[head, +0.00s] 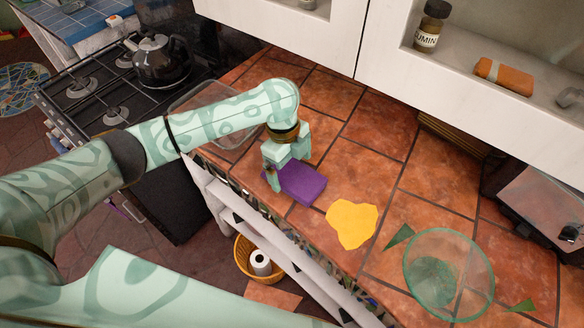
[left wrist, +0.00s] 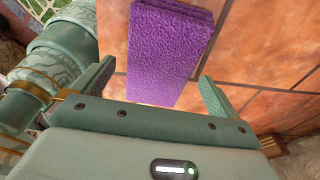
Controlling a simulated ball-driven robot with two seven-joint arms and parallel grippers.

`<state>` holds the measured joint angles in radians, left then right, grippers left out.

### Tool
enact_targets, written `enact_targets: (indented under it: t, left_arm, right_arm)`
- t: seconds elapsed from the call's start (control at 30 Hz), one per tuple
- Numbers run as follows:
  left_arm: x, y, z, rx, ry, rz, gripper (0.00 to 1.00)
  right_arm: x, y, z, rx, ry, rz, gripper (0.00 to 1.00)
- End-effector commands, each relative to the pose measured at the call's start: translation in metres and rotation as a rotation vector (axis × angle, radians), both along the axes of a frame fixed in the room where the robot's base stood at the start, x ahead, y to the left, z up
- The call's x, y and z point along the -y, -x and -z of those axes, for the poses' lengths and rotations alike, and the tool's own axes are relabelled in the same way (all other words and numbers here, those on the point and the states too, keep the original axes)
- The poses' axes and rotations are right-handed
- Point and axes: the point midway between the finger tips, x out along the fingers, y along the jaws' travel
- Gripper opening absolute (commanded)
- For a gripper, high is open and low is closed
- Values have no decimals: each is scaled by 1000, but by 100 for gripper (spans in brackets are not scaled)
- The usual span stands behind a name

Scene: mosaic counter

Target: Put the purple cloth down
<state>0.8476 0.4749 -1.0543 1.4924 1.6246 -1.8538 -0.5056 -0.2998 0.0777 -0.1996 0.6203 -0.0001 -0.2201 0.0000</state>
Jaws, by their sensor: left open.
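The purple cloth (head: 305,187) is a folded block lying on the tiled counter near its front edge. My left gripper (head: 285,180) is over the cloth's left end in the head view, pointing down. In the left wrist view the cloth (left wrist: 168,50) shows between the two spread fingers (left wrist: 158,85), with a gap on each side. The fingers are open and hold nothing. I cannot tell the exact height of the fingertips over the counter. My right gripper is in neither view.
A yellow flat cloth-like piece (head: 352,222) lies right of the purple cloth. A clear green bowl (head: 448,232) stands farther right, with green triangular pieces beside it. A clear container (head: 190,100) is behind my left arm. The stove with a black kettle (head: 160,62) is left. Bare tiles (head: 375,130) lie behind.

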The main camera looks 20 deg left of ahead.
Motion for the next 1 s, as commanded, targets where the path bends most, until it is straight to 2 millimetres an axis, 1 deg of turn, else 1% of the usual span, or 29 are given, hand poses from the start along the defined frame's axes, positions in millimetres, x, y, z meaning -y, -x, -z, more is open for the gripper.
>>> enact_targets:
  t: [0.03, 0.2, 0.3, 0.4, 0.57, 1.0]
  left_arm:
    - [-2, -2, -18, 7, -1, 0, 98]
    - [-8, -4, -59, 6, 0, 0, 98]
    - [-11, -4, -79, 5, 0, 0, 98]
    - [-13, -5, -92, 3, 0, 1, 98]
    - [-14, -5, -102, 1, -1, 0, 98]
    - [-14, -5, -102, 1, 0, 0, 98]
  right_arm:
    - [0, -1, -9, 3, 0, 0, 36]
    - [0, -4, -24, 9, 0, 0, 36]
    - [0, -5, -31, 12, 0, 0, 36]
    - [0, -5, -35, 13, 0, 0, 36]
    - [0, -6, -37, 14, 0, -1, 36]
    - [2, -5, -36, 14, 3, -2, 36]
